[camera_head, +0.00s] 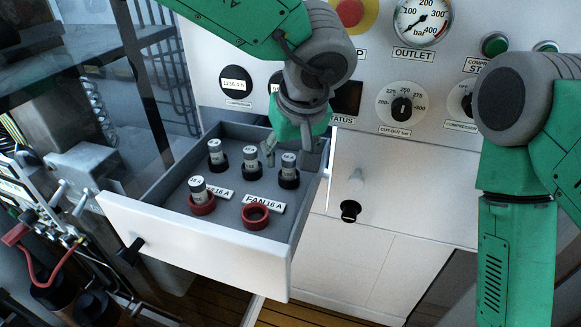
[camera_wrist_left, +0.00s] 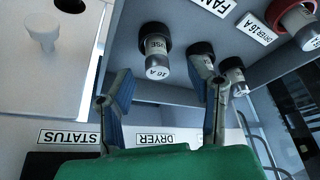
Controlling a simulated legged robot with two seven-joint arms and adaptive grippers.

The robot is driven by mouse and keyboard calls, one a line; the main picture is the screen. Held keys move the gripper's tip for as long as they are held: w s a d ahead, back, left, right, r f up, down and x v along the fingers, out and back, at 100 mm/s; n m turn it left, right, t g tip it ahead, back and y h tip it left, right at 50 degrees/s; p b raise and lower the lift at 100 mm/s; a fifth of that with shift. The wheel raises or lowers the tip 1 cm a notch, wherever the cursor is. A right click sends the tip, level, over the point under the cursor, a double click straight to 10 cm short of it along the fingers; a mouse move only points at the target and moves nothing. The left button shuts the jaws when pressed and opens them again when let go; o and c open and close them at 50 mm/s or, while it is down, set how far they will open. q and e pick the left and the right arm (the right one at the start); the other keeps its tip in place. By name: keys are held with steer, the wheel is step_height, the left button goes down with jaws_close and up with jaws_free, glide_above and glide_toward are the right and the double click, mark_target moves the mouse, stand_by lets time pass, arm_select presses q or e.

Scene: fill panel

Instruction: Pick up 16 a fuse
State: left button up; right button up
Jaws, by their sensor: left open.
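An open drawer (camera_head: 190,240) holds several fuses. Three stand upright in black holders in the back row: a left fuse (camera_head: 215,150), a middle fuse (camera_head: 250,157) and a right fuse (camera_head: 288,164). Another fuse (camera_head: 198,188) stands in a red holder at the front left. The red holder by the FAN 16 A label (camera_head: 255,215) is empty. My left gripper (camera_head: 289,148) is open and empty above the back right of the drawer. In the left wrist view, the nearest fuse (camera_wrist_left: 158,62), marked 16 A, shows between the open fingers (camera_wrist_left: 166,88), just beyond their tips.
The white panel (camera_head: 370,165) with gauge (camera_head: 422,20), dials and buttons rises behind the drawer. A small knob (camera_head: 350,210) is to the drawer's right. My right forearm hangs at the right edge. Cabling and a red lead lie at the left.

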mark_target(290, 158)
arm_select(q)
steer(key=x, duration=0.3)
steer(key=shift+w+f, duration=0.2)
steer(key=shift+w+d+f, duration=0.15)
steer(key=shift+d, duration=0.1)
jaws_close()
